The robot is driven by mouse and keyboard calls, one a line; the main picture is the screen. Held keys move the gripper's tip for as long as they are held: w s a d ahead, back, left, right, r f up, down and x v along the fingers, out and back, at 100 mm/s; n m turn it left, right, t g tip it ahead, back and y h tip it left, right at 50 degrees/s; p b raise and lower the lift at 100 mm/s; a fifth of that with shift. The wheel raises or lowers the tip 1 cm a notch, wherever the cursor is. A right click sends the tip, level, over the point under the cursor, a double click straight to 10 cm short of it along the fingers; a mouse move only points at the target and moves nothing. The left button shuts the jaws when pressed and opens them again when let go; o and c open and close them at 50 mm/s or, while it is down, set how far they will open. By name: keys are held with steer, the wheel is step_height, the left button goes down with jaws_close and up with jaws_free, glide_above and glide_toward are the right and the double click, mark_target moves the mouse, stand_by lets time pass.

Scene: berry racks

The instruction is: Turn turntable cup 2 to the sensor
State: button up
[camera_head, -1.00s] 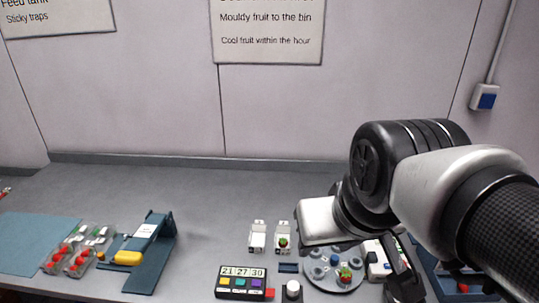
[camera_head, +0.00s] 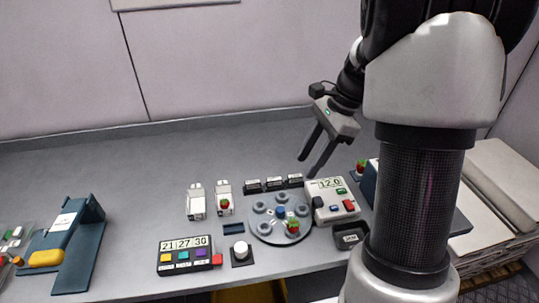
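The turntable (camera_head: 267,232) is a grey disc near the table's front, with several ring-shaped grey cups and a blue hub (camera_head: 281,212). A red berry with green leaves (camera_head: 292,227) sits at its front right. Cup numbers are not legible. A white device (camera_head: 322,213) reading 12.0, possibly the sensor, stands just right of the disc. My gripper (camera_head: 307,167) points down with its two dark fingers apart and nothing between them. It appears above and behind the turntable and the white device, touching neither.
Small black labelled blocks (camera_head: 273,184) line the disc's back. White holders (camera_head: 196,207) stand left, one with a berry. A button panel (camera_head: 185,256) and white knob (camera_head: 240,249) sit in front. A black bin (camera_head: 349,237) is at right. The back table is clear.

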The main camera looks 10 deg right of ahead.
steer(key=f, duration=0.1)
steer(key=b, duration=0.1)
glide_toward(281, 209)
steer(key=shift+m, duration=0.3)
steer(key=x, duration=0.8)
steer(key=shift+f, duration=0.45)
jaws_close()
